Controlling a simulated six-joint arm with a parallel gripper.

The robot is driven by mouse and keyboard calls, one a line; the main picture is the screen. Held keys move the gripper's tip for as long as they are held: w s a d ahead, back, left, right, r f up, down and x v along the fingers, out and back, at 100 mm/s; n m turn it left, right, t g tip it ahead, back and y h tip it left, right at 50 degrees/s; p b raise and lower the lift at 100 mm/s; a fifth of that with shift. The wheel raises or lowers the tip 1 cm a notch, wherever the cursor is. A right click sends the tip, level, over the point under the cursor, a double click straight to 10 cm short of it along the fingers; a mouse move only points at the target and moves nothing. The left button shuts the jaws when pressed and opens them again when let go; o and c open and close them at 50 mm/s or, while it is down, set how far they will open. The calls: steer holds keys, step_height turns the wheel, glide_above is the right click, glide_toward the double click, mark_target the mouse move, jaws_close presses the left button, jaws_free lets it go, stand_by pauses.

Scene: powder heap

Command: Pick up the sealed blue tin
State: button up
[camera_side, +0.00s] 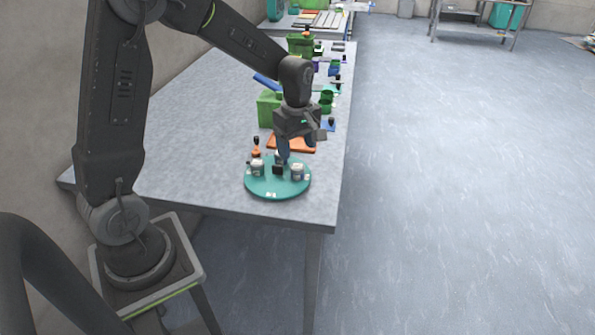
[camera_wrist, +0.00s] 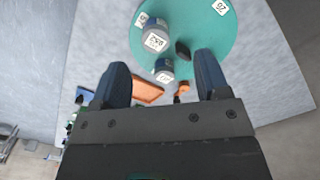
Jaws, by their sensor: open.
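A teal round tray (camera_side: 262,187) sits near the table's front corner, with two small pale, grey-blue tins on it. One tin (camera_side: 257,168) is at its left and the other (camera_side: 297,172) at its right. In the wrist view, one labelled tin (camera_wrist: 156,40) stands beyond my fingertips and another (camera_wrist: 164,70) shows between them. I cannot tell which is the sealed blue one. My gripper (camera_side: 295,148) is open and empty, pointing down above the tray. In the wrist view its two dark blue fingers (camera_wrist: 162,68) are wide apart, touching neither tin visibly.
A small dark object (camera_side: 278,169) stands between the tins. White label tags lie on the tray. An orange tray (camera_side: 291,144) lies just behind, with green bins (camera_side: 268,108) and other small items further back. The table's left side is clear.

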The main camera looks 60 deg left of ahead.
mark_target(298, 166)
step_height(298, 166, down, 3)
steer(key=shift+r, duration=0.1)
steer(key=f, duration=0.2)
steer(key=a+f, duration=0.1)
steer(key=f, duration=0.1)
steer(key=shift+w, duration=0.35)
steer(key=shift+f, duration=0.65)
steer(key=shift+c, duration=0.3)
steer(key=c, duration=1)
steer(key=shift+r, duration=0.15)
